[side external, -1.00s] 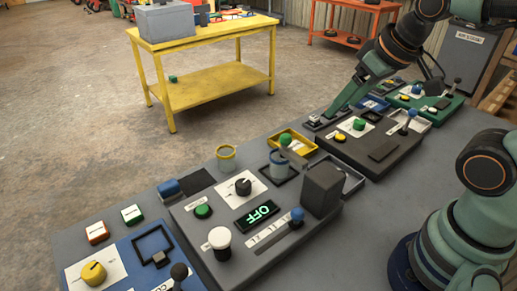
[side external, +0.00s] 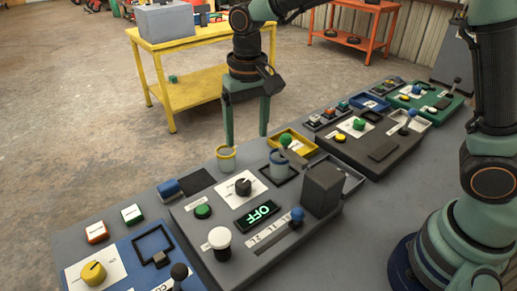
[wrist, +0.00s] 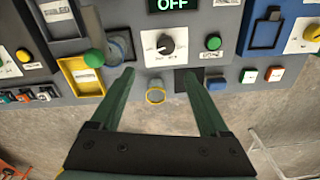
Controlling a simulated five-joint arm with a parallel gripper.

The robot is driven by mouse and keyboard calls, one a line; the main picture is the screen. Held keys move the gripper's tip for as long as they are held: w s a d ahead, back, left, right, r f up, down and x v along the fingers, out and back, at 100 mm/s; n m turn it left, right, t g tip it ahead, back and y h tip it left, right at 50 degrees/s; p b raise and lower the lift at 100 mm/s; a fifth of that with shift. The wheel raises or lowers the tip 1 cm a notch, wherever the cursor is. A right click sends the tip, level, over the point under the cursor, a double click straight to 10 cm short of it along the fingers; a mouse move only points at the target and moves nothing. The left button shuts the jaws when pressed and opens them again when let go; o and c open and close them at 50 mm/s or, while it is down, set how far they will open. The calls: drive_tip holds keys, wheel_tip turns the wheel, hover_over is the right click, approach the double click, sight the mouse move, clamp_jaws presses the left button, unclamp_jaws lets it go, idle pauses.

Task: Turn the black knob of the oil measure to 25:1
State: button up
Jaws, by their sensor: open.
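The black knob (side external: 243,187) sits on a white dial plate (side external: 256,199) on the dark panel. In the wrist view the knob (wrist: 166,45) is beyond the fingertips, near the top middle. The dial's lettering is too small to read. My gripper (side external: 246,137) hangs above the panel's far edge, pointing down with its fingers spread apart and empty. In the wrist view the open fingers (wrist: 160,72) point toward the dial but do not touch it.
A yellow-rimmed cup (side external: 226,160) stands close below my gripper. A green display (side external: 257,213) reads OFF, beside a green button (side external: 203,211). A blue-rimmed cup (side external: 281,164), a yellow tray (side external: 306,151) and a dark block (side external: 322,188) stand to the right.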

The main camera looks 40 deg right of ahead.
sight(242, 182)
drive_tip(key=f, duration=0.4)
drive_tip(key=a+f, duration=0.1)
drive_tip(key=f, duration=0.8)
drive_tip(key=shift+w+a+f, duration=0.2)
drive_tip(key=shift+a+f, duration=0.05)
drive_tip(key=shift+f, duration=0.1)
clamp_jaws()
